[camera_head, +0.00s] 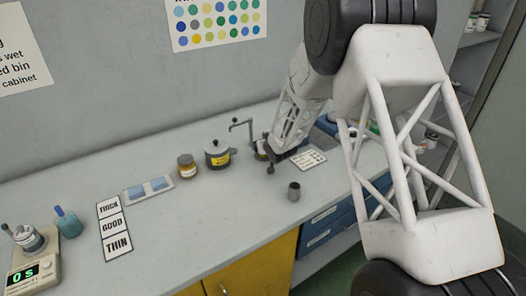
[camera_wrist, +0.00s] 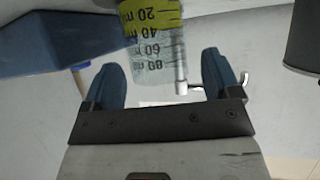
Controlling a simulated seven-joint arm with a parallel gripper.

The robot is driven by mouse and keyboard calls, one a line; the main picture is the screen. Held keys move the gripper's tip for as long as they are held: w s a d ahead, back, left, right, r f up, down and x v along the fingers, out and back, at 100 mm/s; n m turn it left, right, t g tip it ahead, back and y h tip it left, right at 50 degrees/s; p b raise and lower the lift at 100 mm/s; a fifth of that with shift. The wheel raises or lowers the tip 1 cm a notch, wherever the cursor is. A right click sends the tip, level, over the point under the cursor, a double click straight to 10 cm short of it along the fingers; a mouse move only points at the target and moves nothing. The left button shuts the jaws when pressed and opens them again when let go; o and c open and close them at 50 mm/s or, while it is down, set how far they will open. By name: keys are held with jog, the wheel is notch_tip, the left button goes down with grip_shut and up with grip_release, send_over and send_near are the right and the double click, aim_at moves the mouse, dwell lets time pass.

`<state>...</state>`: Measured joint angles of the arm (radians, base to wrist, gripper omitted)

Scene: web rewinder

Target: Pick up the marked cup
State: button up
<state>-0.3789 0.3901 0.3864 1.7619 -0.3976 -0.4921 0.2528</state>
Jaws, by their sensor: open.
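The marked cup (camera_wrist: 150,50) is clear, with black millilitre marks and yellow at its low-mark end. It shows at the top of the wrist view, cut off by the edge. My gripper (camera_wrist: 163,80) is open, its two blue fingertips apart to the left and right of the cup's near end. I cannot tell whether either finger touches it. In the head view my gripper (camera_head: 269,164) is low over the worktop beside the tap, and the cup is mostly hidden there by my arm.
A dark grey cup (camera_head: 294,192) stands close to my gripper; it also shows in the wrist view (camera_wrist: 304,38). A black pot (camera_head: 218,155) and a brown jar (camera_head: 187,166) stand left. A thin tap (camera_head: 243,128) rises behind. A printed card (camera_head: 308,159) lies right.

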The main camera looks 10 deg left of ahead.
dwell(0.6)
jog(key=c, duration=1.1)
jog(key=shift+r, duration=0.85)
jog(key=shift+s+r, duration=0.1)
jog(key=shift+r, duration=0.85)
jog(key=s+d, duration=0.2)
jog(key=s, duration=0.2)
jog(key=s+d+r, duration=0.1)
jog(key=s+d, duration=0.1)
jog(key=s, duration=0.3)
jog(key=s+d, duration=0.2)
jog(key=s, duration=0.3)
jog(key=shift+s+d+r, duration=0.1)
jog(key=shift+s+r, duration=0.05)
jog(key=shift+s, duration=0.05)
jog(key=shift+w, duration=0.15)
